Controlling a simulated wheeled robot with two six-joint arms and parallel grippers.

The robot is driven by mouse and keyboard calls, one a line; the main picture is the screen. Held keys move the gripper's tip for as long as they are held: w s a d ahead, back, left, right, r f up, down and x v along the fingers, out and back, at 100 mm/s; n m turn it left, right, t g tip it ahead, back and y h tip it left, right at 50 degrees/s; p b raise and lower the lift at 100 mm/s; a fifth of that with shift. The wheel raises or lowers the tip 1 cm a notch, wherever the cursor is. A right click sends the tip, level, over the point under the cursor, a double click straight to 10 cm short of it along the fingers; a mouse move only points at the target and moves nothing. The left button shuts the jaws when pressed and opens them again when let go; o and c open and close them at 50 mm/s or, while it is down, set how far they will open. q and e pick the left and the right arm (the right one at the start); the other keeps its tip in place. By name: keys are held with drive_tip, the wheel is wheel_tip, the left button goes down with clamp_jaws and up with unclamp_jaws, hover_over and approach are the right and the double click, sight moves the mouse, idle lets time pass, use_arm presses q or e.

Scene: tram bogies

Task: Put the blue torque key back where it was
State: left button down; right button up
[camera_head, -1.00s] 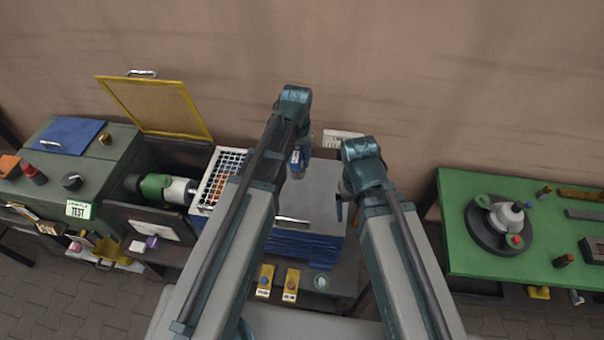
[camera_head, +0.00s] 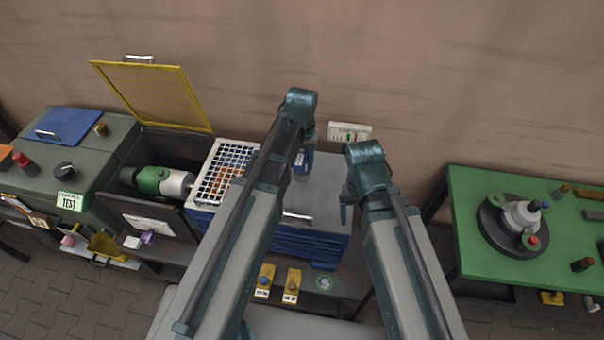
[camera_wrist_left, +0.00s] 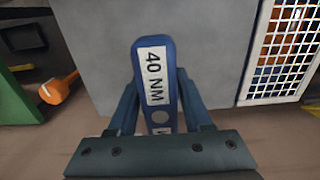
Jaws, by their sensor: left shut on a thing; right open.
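The blue torque key (camera_wrist_left: 158,85), with a white "40 NM" label, is held between the fingers of my left gripper (camera_wrist_left: 157,110) in the left wrist view. A grey surface lies behind it there. In the head view my left gripper is mostly hidden by its own arm, and a small blue part with a white patch shows beside that arm. I cannot tell there whether this is the key. My right gripper (camera_head: 346,205) hangs beside the grey-topped blue case (camera_head: 325,195), open, with its fingers barely visible. The key's original place cannot be made out.
A white-grid basket (camera_head: 218,180) stands left of the case. A test machine (camera_head: 70,165) with a raised yellow mesh lid (camera_head: 150,95) is further left. A green table (camera_head: 470,260) with a round fixture stands right. An orange-ended tool (camera_wrist_left: 60,88) shows in the left wrist view.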

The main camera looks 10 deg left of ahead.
sight(302, 151)
use_arm(q)
wheel_tip(302, 151, down, 4)
drive_tip(key=b, duration=0.3)
drive_tip(key=shift+r+b, duration=0.2)
drive_tip(key=shift+b, duration=0.15)
drive_tip(key=shift+f, duration=0.15)
drive_tip(key=shift+c, duration=1.6)
unclamp_jaws()
wheel_tip(302, 151, up, 12)
drive_tip(key=p, duration=1.2)
drive_tip(key=shift+r, duration=0.2)
drive_tip(key=shift+f, duration=0.2)
